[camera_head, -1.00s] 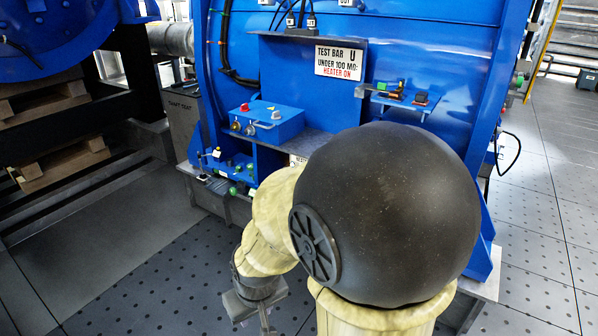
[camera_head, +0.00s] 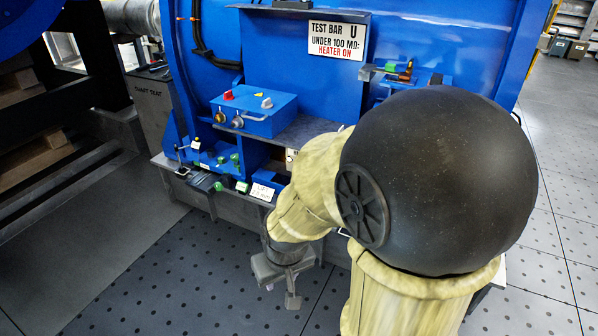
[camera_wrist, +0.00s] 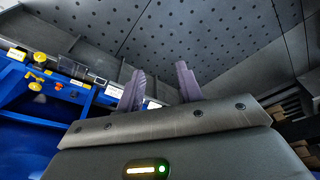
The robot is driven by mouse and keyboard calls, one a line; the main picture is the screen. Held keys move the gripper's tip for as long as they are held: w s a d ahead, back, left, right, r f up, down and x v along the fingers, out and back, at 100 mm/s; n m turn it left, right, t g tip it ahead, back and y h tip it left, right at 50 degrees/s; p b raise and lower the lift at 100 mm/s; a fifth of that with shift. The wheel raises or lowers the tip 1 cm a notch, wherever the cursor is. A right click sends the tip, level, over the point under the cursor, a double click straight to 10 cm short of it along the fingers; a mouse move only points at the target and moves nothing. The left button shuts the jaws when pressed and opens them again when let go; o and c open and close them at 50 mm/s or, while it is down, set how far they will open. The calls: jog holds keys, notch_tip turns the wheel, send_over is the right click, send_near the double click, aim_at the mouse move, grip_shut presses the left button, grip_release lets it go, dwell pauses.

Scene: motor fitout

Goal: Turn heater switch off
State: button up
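A blue control box (camera_head: 254,116) sits on a ledge of the blue machine. It carries a red knob (camera_head: 228,95), a small pale switch (camera_head: 267,102), and yellow and silver fittings on its front. Its labels are too small to read, so I cannot tell which control is the heater switch. A white sign (camera_head: 336,41) above reads "TEST BAR U under 100 MΩ: HEATER ON". My gripper (camera_head: 291,285) hangs low in front of the machine, below and apart from the box. In the wrist view my gripper (camera_wrist: 160,78) has its two fingers apart with nothing between them.
A lower shelf holds green-topped fittings (camera_head: 222,160) and small labels. A small blue bracket (camera_head: 412,80) with more parts is at the right, partly behind my arm. Yellow knobs (camera_wrist: 38,72) show at left in the wrist view. The dark perforated floor (camera_head: 190,270) is clear.

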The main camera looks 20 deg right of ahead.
jog(key=shift+o, duration=1.8)
jog(key=shift+w+a, duration=0.1)
jog(key=shift+w, duration=0.1)
jog(key=w+f+m+t+b, duration=0.25)
jog(key=w+t, duration=0.25)
jog(key=w, duration=1.1)
jog(key=w+d+f+m+t+h+b, duration=0.1)
jog(key=w+d+f+m+t+h, duration=0.2)
jog(key=w+d+m+h, duration=0.4)
jog(key=w+m+h, duration=0.1)
jog(key=w+h, duration=0.2)
jog(key=h, duration=0.4)
jog(key=shift+d+b, duration=0.2)
jog(key=shift+b, duration=0.2)
jog(key=shift+w, duration=0.1)
